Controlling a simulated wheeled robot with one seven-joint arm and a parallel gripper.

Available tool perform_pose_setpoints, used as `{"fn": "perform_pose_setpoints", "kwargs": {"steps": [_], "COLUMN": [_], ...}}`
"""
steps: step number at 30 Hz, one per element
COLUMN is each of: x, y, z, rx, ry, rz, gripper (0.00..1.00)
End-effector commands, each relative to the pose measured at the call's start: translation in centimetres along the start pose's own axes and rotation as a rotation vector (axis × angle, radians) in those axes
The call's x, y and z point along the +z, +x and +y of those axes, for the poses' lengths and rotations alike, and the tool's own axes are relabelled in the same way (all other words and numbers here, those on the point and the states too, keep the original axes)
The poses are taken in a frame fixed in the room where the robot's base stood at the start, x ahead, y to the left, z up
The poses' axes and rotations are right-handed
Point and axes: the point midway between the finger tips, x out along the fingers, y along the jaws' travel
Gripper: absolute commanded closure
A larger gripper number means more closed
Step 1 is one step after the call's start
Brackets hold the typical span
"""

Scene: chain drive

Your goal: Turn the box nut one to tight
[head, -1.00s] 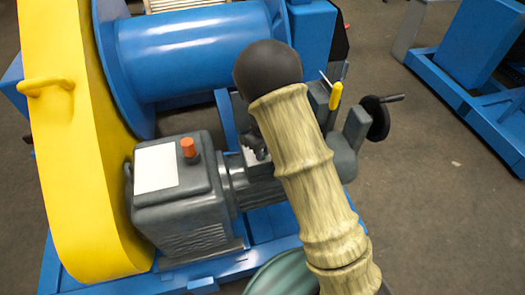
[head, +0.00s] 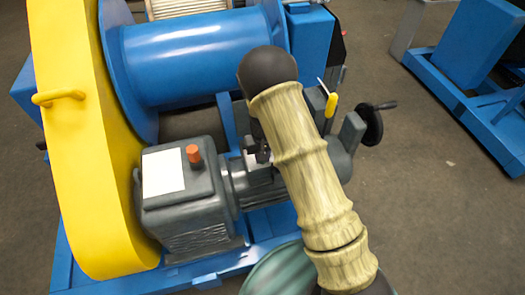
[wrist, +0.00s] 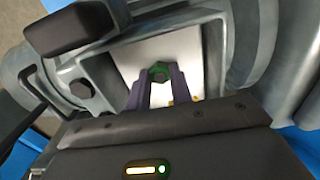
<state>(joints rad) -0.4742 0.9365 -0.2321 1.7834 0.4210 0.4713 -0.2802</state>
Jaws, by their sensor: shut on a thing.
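A green hex nut (wrist: 160,74) shows in the wrist view, inside a recess with a pale floor in a grey housing. My gripper (wrist: 158,80) has its two purple-grey fingers on either side of this nut, shut on it. In the head view my arm, with a pale ribbed sleeve and a dark rounded joint, hides most of the gripper and the nut. Whether this nut is box nut one cannot be told from any label.
The grey housing (wrist: 215,55) surrounds the recess closely, and a dark bolt head (wrist: 82,88) sits beside it. In the head view stand a grey gearbox (head: 188,215) with an orange cap, a yellow guard (head: 75,130), a blue drum (head: 195,55), a yellow-handled tool (head: 331,104) and a black handwheel (head: 371,125).

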Motion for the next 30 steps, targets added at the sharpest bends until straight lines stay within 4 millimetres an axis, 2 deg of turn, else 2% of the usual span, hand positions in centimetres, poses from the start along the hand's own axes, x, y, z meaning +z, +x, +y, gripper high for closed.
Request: {"fn": "perform_pose_setpoints", "kwargs": {"steps": [1, 30], "x": [-0.02, -0.16], "y": [-0.53, -0.43], "z": [-0.05, -0.09], "rx": [-0.001, -0.002], "ry": [0.045, 0.966], "rz": [0.000, 0.003], "gripper": [1.00, 1.00]}}
